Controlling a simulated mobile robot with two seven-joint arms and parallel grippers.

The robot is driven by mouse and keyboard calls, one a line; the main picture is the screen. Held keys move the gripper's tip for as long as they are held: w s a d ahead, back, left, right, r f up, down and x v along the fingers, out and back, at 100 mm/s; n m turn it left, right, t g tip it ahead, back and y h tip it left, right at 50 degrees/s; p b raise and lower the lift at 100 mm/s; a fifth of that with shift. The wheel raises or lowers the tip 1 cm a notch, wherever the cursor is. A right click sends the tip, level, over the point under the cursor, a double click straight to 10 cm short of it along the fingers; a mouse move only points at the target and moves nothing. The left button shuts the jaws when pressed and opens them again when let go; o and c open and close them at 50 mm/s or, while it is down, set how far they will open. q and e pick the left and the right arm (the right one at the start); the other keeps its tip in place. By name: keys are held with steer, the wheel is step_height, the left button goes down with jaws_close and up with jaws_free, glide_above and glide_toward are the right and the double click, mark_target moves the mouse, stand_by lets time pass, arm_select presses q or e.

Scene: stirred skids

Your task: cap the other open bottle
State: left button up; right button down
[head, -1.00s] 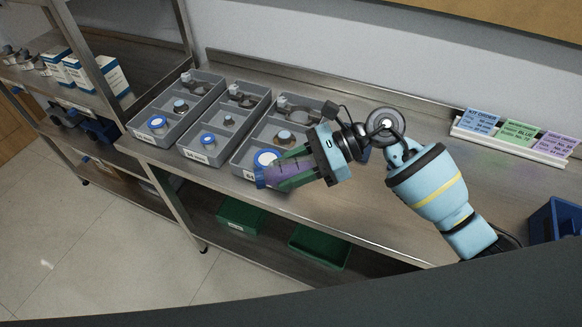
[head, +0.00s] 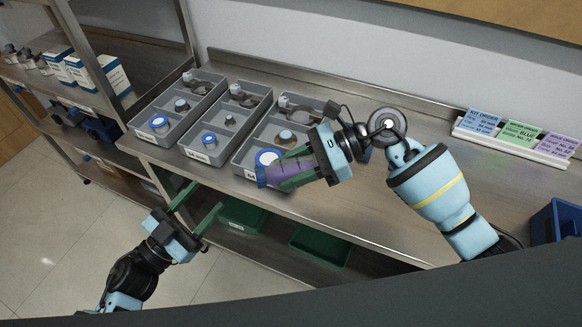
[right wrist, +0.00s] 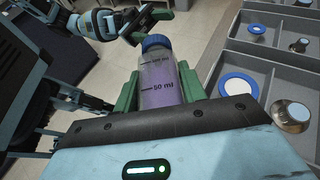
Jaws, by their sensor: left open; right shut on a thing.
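My right gripper (head: 280,176) is shut on a bottle (head: 268,178) of purple liquid and holds it tilted in front of the right-hand grey tray. In the right wrist view the bottle (right wrist: 160,85) shows volume marks and a blue top (right wrist: 156,42); I cannot tell whether that is a cap or a ring. My left gripper (head: 200,200) is open and empty, below and left of the bottle, off the table's front edge. Blue-rimmed white discs lie in the left tray (head: 159,123), the middle tray (head: 209,140) and the right tray (head: 268,157).
Three grey compartment trays (head: 187,152) stand along the bench's left end, holding small metal and glass pieces. Green bins (head: 320,246) sit on the shelf below. Order cards (head: 520,132) stand at the right, near a blue bin (head: 553,222). The bench's right part is largely clear.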

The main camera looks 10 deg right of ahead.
arm_select(q)
steer(key=shift+w+d+r+m+g+h, duration=0.1)
steer(key=shift+d+r+m+g+h, duration=0.45)
steer(key=shift+m+g, duration=1.25)
steer(key=shift+w+d+r+m+g+h, duration=0.15)
steer(key=shift+r+m+g, duration=0.95)
steer(key=shift+g, duration=1.25)
steer(key=shift+w+d+r+m+g+h, duration=0.15)
steer(key=shift+d+r+m+g, duration=0.3)
steer(key=shift+m+g, duration=1.5)
steer(key=shift+d, duration=0.1)
glide_toward(288, 173)
steer(key=shift+w+d+f, duration=1)
steer(key=shift+d+f, duration=0.1)
steer(key=shift+d, duration=0.15)
